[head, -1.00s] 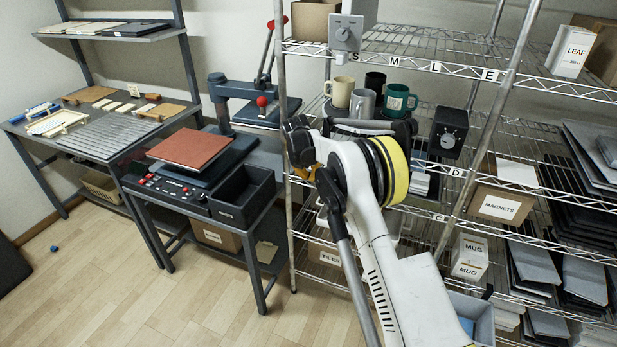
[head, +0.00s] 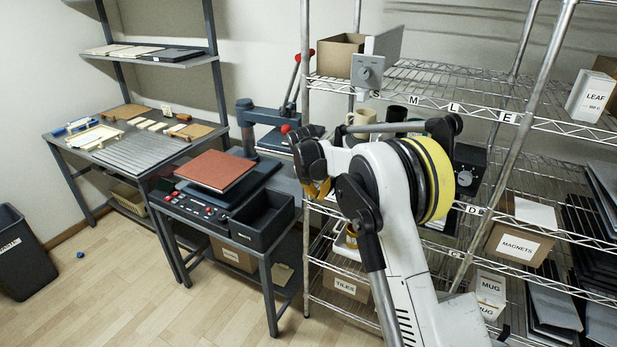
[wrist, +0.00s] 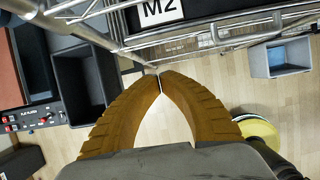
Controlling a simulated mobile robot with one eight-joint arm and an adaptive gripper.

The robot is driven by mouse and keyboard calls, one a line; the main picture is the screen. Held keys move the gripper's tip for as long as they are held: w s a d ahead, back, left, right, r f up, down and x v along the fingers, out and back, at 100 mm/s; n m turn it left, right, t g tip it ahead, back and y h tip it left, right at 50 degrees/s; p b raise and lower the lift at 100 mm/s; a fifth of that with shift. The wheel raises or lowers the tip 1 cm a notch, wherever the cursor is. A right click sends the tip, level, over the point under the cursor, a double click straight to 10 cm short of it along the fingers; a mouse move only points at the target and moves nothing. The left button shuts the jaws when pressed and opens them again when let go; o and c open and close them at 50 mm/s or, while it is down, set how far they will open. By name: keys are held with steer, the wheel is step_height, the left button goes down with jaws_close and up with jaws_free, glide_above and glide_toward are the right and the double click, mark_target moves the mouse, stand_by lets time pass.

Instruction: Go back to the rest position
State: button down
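My arm stands in front of the wire shelf rack (head: 490,130) in the head view, folded at the yellow-banded joint. In the wrist view my gripper (wrist: 160,78) points down toward the floor. Its two ribbed orange fingers meet at the tips with nothing between them. In the head view the gripper shows only in part, as an orange bit (head: 318,188) below the dark wrist. Mugs stand on the rack behind the arm; a cream mug (head: 361,117) shows in part and the others are mostly hidden.
The press (head: 262,120) and a bench with a red-brown plate (head: 212,170) and a black bin (head: 262,222) stand left of the arm. A worktable (head: 135,150) is further left. A grey bin (wrist: 281,58) lies right in the wrist view.

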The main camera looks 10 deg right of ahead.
steer(key=s+d+r+m+t+y, duration=0.1)
steer(key=s+d+r+m+t, duration=0.15)
steer(key=s+r+m, duration=1.45)
steer(key=s+f+m, duration=0.2)
steer(key=s+m, duration=0.3)
steer(key=s, duration=0.9)
steer(key=s+d+f+m+y, duration=0.1)
steer(key=s+m, duration=0.5)
steer(key=s, duration=0.8)
steer(key=shift+f+t+y, duration=0.3)
steer(key=shift+f+t, duration=0.05)
steer(key=shift+t, duration=0.1)
